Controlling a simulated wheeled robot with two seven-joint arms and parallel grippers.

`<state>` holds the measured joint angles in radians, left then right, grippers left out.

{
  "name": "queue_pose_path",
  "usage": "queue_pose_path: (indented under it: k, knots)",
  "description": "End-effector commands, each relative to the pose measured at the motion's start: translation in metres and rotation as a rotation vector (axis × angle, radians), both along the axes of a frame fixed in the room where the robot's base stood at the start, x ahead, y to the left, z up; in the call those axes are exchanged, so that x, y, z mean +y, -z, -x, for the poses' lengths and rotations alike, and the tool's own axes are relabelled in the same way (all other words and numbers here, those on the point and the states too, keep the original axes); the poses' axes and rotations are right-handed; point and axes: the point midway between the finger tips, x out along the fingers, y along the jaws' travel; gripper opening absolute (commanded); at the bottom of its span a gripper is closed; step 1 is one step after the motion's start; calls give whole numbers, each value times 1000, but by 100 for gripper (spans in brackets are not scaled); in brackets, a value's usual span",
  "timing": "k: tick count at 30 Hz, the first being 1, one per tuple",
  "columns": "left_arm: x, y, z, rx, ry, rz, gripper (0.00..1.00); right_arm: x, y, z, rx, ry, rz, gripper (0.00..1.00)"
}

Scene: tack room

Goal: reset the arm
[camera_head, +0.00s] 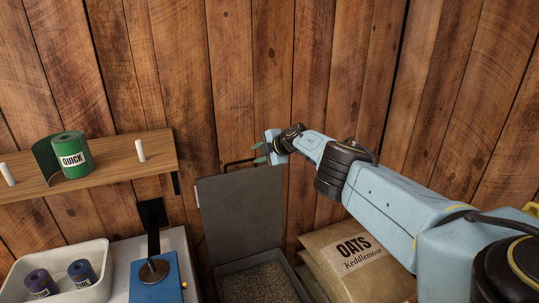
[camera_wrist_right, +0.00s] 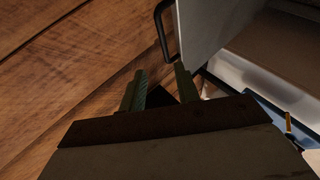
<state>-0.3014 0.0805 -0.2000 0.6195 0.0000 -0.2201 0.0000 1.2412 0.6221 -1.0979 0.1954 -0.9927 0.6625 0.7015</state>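My right arm reaches in from the right in the head view. Its gripper (camera_head: 257,153) is beside the top edge of a raised grey lid (camera_head: 240,205), near the lid's dark handle (camera_head: 238,163). In the right wrist view the two green fingers (camera_wrist_right: 160,72) stand apart with nothing between them. The handle (camera_wrist_right: 160,25) is just beyond the fingertips there; whether one finger touches it I cannot tell. The lid stands upright at the back of a grey bin (camera_head: 232,267) holding grain. My left gripper is not in view.
A wooden shelf (camera_head: 112,172) with a green roll marked QUICK (camera_head: 72,158) is at left. Below are a white tray (camera_head: 105,262) with two rolls and a blue-based stand (camera_head: 160,280). An OATS sack (camera_head: 352,262) lies under my arm. A plank wall (camera_head: 230,80) stands behind.

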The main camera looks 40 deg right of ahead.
Motion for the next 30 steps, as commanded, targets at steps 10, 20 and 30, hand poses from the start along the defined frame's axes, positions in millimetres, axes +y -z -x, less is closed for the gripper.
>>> queue_pose_path:
  k: [10,20,30]
  knots:
    - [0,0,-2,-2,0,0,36,2,-1,-1,0,-3,-1,32]
    - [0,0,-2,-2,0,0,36,21,11,-7,-17,-20,-10,32]
    - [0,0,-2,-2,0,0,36,207,108,-7,-199,-18,-215,32]
